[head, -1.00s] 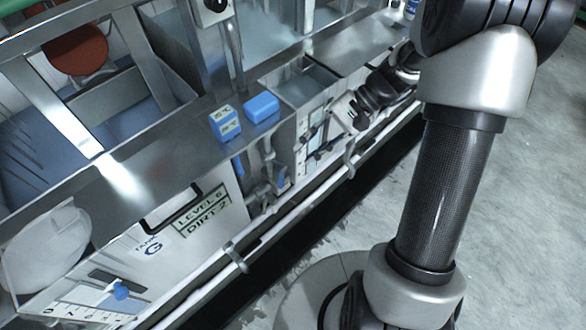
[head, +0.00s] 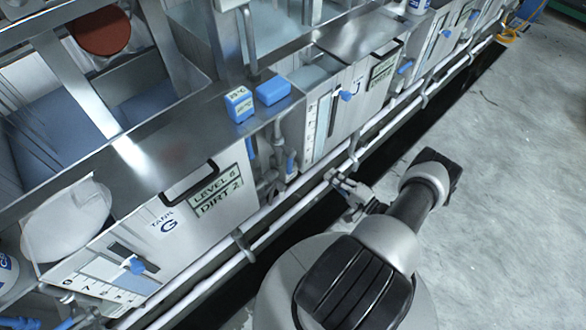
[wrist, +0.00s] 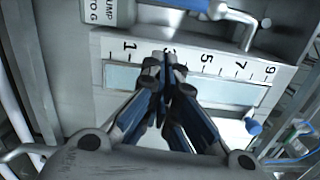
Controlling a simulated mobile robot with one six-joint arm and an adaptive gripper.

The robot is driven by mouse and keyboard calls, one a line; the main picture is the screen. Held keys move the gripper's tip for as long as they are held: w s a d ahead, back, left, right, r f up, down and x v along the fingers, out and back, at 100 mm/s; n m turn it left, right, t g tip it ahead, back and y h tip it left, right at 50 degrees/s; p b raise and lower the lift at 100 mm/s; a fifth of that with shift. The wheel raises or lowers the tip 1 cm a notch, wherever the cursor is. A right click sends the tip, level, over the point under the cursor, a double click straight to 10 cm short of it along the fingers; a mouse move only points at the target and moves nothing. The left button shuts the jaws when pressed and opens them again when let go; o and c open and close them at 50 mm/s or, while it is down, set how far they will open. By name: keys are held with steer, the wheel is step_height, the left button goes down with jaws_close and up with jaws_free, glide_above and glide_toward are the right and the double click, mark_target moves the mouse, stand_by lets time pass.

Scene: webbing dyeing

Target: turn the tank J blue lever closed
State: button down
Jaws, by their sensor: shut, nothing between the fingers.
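Tank J's front panel (head: 330,115) is right of centre in the head view, with a number scale and a blue knob (head: 346,96). A blue lever (head: 290,163) stands upright by the pipes left of this panel; I cannot tell for certain which tank it serves. My gripper (head: 340,182) is low by the white pipes, apart from the panel. In the wrist view my gripper (wrist: 165,60) is shut and empty before a numbered scale (wrist: 185,80). A blue handle (wrist: 188,4) is cut off at the top, and a blue knob (wrist: 253,127) is at right.
Tank G (head: 165,225) is at left with its label and a black handle (head: 190,187). Blue boxes (head: 272,91) sit on the metal ledge. White pipes (head: 270,220) run along the tank fronts. The grey floor (head: 500,200) at right is clear.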

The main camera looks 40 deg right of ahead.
mark_target(305, 155)
steer(key=w, duration=0.3)
steer(key=w+a+b, duration=0.1)
steer(key=w, duration=0.2)
steer(key=w+b, duration=0.1)
steer(key=w, duration=0.3)
steer(key=shift+w+a+f, duration=0.1)
steer(key=shift+a+f, duration=0.05)
steer(key=shift+a+r, duration=0.15)
steer(key=shift+a, duration=0.85)
steer(key=shift+a+r, duration=0.1)
steer(key=shift+a, duration=0.85)
steer(key=shift+a+f+m, duration=0.15)
steer(key=shift+a+m, duration=0.05)
steer(key=shift+m, duration=0.1)
